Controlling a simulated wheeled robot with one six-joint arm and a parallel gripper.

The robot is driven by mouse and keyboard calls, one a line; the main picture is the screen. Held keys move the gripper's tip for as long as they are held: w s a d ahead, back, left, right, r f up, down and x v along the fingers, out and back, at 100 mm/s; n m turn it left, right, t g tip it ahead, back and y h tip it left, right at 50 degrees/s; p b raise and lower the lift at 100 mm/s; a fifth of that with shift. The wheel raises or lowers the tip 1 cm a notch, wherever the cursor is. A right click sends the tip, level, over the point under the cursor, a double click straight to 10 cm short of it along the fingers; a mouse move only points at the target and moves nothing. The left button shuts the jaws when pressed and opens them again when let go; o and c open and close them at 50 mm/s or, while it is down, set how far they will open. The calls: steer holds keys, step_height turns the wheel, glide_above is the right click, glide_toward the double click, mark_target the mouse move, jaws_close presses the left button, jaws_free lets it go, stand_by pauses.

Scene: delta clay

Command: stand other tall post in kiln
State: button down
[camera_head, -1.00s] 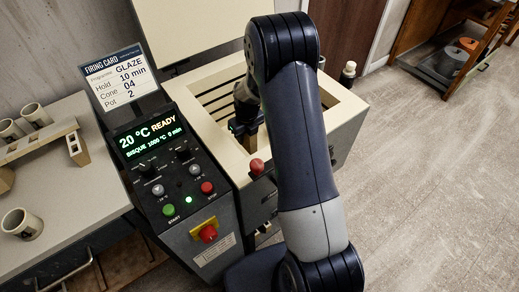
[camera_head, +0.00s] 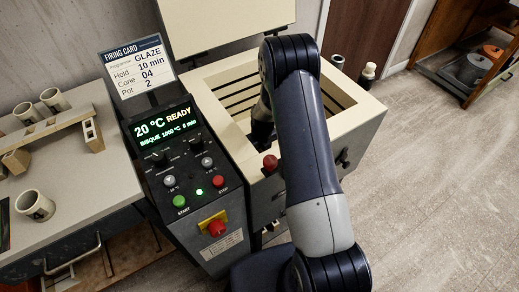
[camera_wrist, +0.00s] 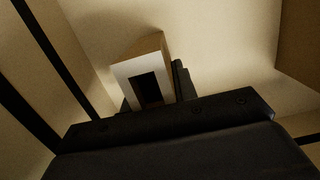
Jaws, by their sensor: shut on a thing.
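My gripper (camera_wrist: 150,106) is shut on a cream, square post (camera_wrist: 141,58) with a dark hollow in its end. In the wrist view the post's end shows just beyond the dark gripper body, with pale kiln surfaces around it. In the head view my gripper is down inside the open kiln (camera_head: 208,103), near its left side. My arm hides much of the kiln's inside there, and the post does not show. I cannot tell whether the post touches the kiln floor.
The kiln's control panel (camera_head: 185,165) and firing card (camera_head: 137,70) stand close on the left. The kiln lid (camera_head: 225,22) is raised at the back. The bench (camera_head: 95,190) at left holds several mugs and a slab on blocks.

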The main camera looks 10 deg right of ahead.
steer(key=shift+f, duration=0.2)
steer(key=c, duration=1.1)
jaws_free()
steer(key=shift+r, duration=0.15)
steer(key=r, duration=0.4)
steer(key=s+r, duration=0.1)
steer(key=r, duration=0.3)
steer(key=r+p, duration=0.1)
steer(key=r, duration=0.3)
steer(key=shift+s+d, duration=0.25)
